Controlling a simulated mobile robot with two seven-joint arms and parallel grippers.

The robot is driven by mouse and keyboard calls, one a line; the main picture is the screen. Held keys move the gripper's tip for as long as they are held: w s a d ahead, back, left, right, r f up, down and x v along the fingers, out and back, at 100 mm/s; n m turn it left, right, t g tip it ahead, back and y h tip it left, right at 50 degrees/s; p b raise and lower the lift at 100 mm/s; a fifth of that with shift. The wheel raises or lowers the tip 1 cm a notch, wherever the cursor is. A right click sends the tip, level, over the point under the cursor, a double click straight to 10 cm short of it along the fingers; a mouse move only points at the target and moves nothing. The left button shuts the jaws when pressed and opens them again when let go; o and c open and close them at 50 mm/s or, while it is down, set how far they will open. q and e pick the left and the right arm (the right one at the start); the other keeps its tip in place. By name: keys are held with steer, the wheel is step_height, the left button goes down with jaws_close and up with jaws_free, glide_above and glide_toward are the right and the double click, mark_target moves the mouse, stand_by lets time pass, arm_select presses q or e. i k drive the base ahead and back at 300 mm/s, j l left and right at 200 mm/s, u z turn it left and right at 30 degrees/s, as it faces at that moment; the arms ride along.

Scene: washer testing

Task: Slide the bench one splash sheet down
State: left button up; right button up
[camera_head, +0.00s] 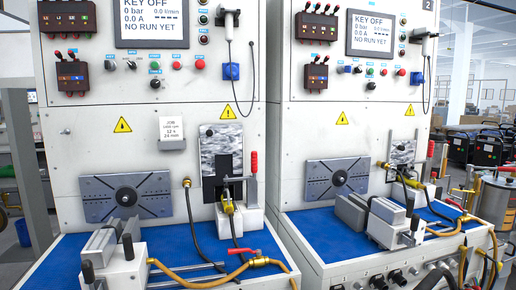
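Bench one is the left bench, since the right one bears a "2" plate. Its splash sheet (221,141) looks like a mottled grey-and-white panel on the white upright face, with a small dark knob near its top left. A dark opening (222,164) shows below the sheet, with a yellow-and-black fitting (227,197) low in front of it. Whether the sheet's lower part runs behind this fitting is unclear. Neither of my grippers is in view.
A red-handled clamp (254,163) stands just right of the opening. A vise (115,257), brass pipework and hoses lie on the blue mat (172,242). Bench two has a similar mottled sheet (402,150). The mat's middle left is fairly clear.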

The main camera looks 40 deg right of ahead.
mark_target(205, 129)
steer(key=z, duration=1.15)
